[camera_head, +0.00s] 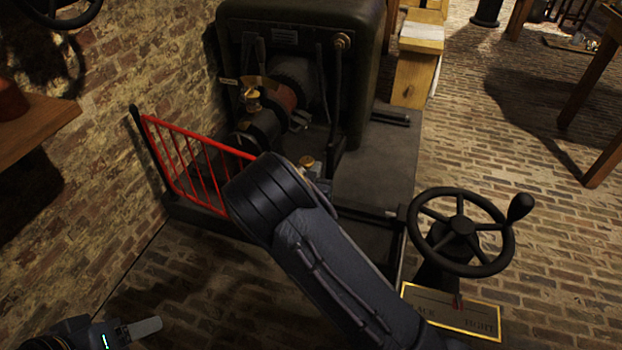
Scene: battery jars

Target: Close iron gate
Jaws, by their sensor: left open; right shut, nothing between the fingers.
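The iron gate (183,172) is a low frame of red bars left of centre, in front of the dark machine. Its left end is at a black post (150,150) near the brick wall. Its right end is hidden behind my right arm, so I cannot tell whether it touches the frame there. My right arm crosses the lower middle, with its dark rounded joint over the gate's right end. My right gripper is hidden from sight. My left gripper (140,329) is at the bottom left edge, partly cut off, with a pale finger showing. It is open, empty and well apart from the gate.
The dark machine (350,30) stands behind the gate. A black handwheel (460,229) with a knob stands at right, above a gold-edged plaque (470,324). A wooden shelf (45,125) juts from the left wall.

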